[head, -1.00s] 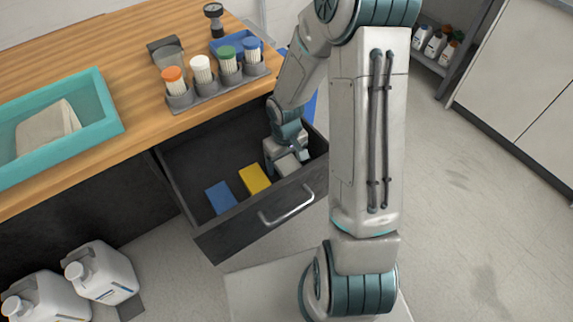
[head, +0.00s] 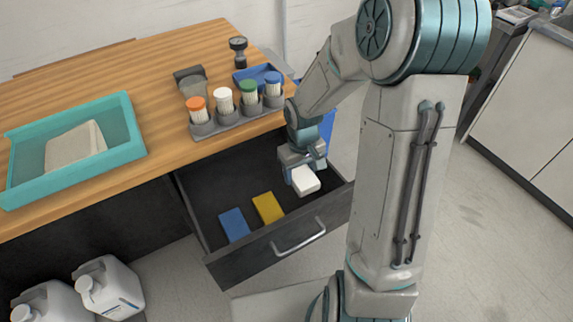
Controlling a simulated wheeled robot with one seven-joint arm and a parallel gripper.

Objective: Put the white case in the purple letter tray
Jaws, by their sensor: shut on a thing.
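The white case (head: 306,181) is at the right side of the open drawer, below my gripper (head: 301,167). My gripper points down and is shut on the case; it hides the case's back end. The case appears to be held a little above the drawer floor. I see no purple letter tray in this view.
The open dark drawer (head: 237,266) also holds a blue case (head: 234,225) and a yellow case (head: 268,208). On the wooden counter are a teal tray (head: 135,150) with a beige item and a grey rack (head: 240,119) of capped containers. White jugs (head: 107,290) stand on the floor.

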